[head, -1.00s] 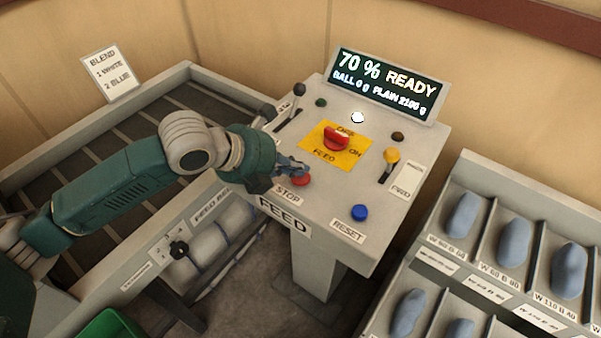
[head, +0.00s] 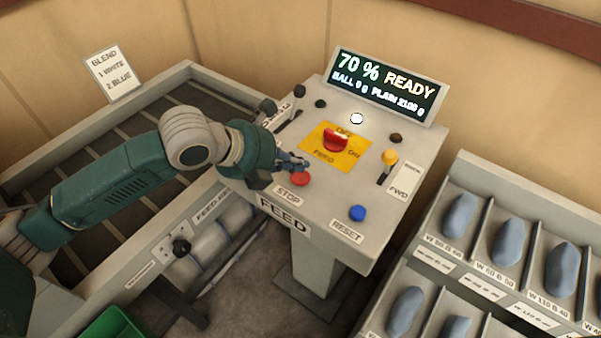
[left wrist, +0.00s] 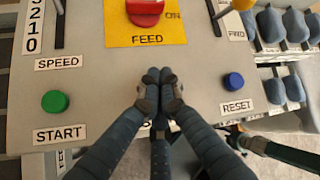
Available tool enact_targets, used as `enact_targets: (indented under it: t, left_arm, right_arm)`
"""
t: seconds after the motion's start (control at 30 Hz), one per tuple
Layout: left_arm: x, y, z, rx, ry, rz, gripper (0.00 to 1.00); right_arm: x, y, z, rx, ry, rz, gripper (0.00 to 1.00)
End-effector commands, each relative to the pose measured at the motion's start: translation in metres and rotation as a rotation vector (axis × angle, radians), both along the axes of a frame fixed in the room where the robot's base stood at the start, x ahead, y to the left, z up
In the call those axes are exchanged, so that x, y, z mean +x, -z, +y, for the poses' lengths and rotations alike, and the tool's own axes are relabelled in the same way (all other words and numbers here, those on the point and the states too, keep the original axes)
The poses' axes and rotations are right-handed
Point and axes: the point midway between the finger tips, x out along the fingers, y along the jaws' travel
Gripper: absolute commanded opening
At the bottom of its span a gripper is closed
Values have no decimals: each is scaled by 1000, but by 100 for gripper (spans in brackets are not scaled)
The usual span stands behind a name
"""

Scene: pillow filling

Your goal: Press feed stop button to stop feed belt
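The red stop button (head: 300,179) sits on the grey feed panel (head: 330,205), behind its STOP label (head: 289,195). My left gripper (head: 303,164) is at the button's far edge in the head view, fingertips pointing at the panel. I cannot tell whether it touches the button. In the left wrist view its fingers (left wrist: 160,82) are pressed together and empty, and they hide the stop button. A green start button (left wrist: 55,101) lies to their left, and a blue reset button (left wrist: 233,81) to their right.
A red feed switch (head: 336,142) stands on a yellow plate behind the gripper. A yellow-knobbed lever (head: 389,158) is to the right. The display (head: 388,84) reads 70 % READY. The belt (head: 140,120) lies left; a sample rack (head: 470,190) stands right.

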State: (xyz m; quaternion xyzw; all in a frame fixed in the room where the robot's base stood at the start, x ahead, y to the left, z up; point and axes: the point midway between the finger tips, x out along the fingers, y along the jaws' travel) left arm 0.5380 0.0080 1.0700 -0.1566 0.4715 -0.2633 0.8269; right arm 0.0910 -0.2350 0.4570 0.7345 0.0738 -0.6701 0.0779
Motion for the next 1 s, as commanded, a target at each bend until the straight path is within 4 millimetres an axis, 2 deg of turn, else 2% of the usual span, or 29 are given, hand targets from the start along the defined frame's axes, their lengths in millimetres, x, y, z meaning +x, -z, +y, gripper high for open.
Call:
enact_targets:
  t: [0.2,0.43,1.0]
  left_arm:
    - [0,-26,0,-1,1,-1,0]
    - [0,-47,0,-1,0,-1,0]
    - [0,-47,0,0,-1,-1,0]
  right_arm:
    - [0,-24,0,0,0,0,73]
    - [0,-44,0,0,0,0,73]
    - [0,-44,0,0,0,0,73]
